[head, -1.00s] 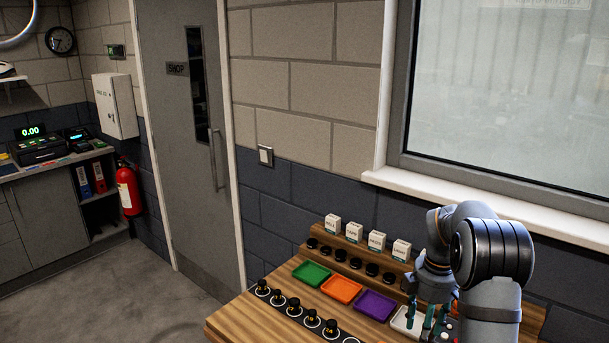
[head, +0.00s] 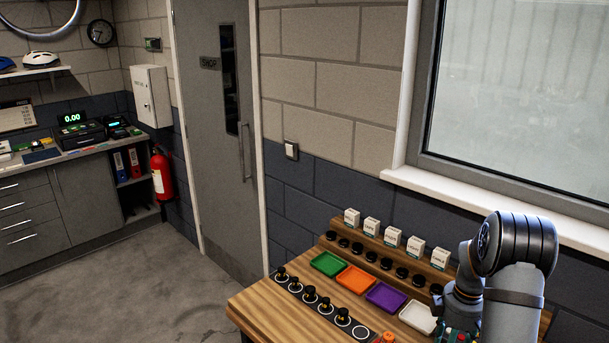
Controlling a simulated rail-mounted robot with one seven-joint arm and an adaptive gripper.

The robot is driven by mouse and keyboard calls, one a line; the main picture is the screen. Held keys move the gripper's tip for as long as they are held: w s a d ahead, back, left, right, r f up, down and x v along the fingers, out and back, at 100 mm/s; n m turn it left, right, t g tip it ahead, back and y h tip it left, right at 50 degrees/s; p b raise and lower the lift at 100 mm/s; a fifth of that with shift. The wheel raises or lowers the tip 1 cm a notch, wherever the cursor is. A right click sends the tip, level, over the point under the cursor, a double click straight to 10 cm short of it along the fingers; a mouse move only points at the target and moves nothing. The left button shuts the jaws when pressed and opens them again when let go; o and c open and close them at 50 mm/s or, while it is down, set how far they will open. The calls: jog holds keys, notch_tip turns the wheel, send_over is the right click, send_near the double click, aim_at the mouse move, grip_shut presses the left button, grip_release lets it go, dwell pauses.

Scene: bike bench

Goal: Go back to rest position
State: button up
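My arm (head: 520,250) rises at the lower right of the head view, in front of the wooden bench (head: 265,318). My gripper (head: 458,337) points down at the bottom edge, right of the white tray (head: 418,317). Only some teal finger parts show, and the frame edge cuts off the rest. I cannot tell its opening or whether it holds anything.
Green (head: 328,264), orange (head: 355,280) and purple (head: 386,297) trays line the bench beside the white one. Several small white boxes (head: 392,237) stand on the back ledge. Several black-topped pieces sit on a front strip (head: 325,308). Open floor (head: 130,290) lies left.

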jog(key=shift+w+a+f+p, duration=0.3)
jog(key=shift+w+a+f, duration=0.55)
jog(key=shift+a, duration=0.1)
jog(key=shift+d, duration=0.1)
